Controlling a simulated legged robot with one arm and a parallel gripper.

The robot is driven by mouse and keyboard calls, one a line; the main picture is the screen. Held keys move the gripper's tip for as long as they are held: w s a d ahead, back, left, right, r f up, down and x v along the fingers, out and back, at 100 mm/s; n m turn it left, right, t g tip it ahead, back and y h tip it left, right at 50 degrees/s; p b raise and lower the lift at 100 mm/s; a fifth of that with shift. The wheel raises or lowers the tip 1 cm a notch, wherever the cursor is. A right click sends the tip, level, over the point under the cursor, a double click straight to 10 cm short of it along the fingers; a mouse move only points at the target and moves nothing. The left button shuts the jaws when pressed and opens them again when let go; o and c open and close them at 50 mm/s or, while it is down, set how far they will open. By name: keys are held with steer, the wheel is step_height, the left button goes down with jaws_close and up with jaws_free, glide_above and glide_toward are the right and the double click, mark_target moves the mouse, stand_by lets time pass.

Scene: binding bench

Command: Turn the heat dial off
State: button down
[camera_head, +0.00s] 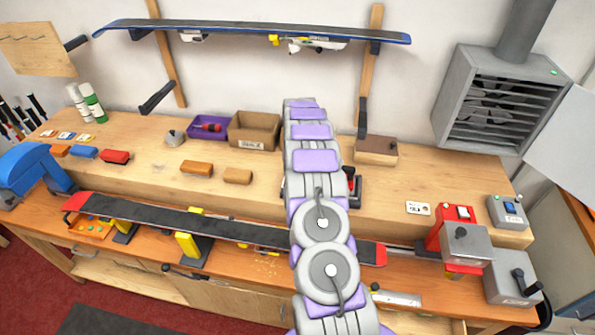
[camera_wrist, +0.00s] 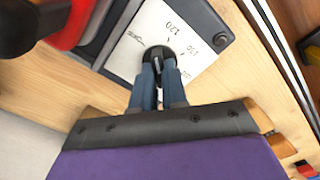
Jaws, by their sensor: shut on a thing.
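In the wrist view, the black heat dial (camera_wrist: 157,54) stands on a white plate (camera_wrist: 143,27) printed with 120, 150 and other partly covered marks. My gripper (camera_wrist: 158,74) has its two blue fingers closed on the dial's raised grip. The fingers and the knob cover part of the scale, so I cannot read the dial's setting. In the head view, my arm hides the gripper and the dial. A dark and red device (camera_head: 353,187) peeks out just right of the arm on the raised bench shelf.
A large red and black part (camera_wrist: 68,25) is close beside the dial plate in the wrist view. In the head view, a cardboard box (camera_head: 254,131) is left of my arm and a wooden block (camera_head: 376,149) right. A ski (camera_head: 180,217) lies along the front.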

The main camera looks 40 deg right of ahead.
steer(key=n, duration=0.5)
steer(key=shift+r+n, duration=0.1)
steer(key=shift+n, duration=0.2)
stand_by(0.4)
steer(key=c, duration=1.2)
jaws_free()
steer(key=shift+d, duration=0.15)
steer(key=shift+o, duration=0.2)
step_height(320, 180, up, 17)
steer(key=shift+p, duration=0.35)
steer(key=shift+r, duration=0.1)
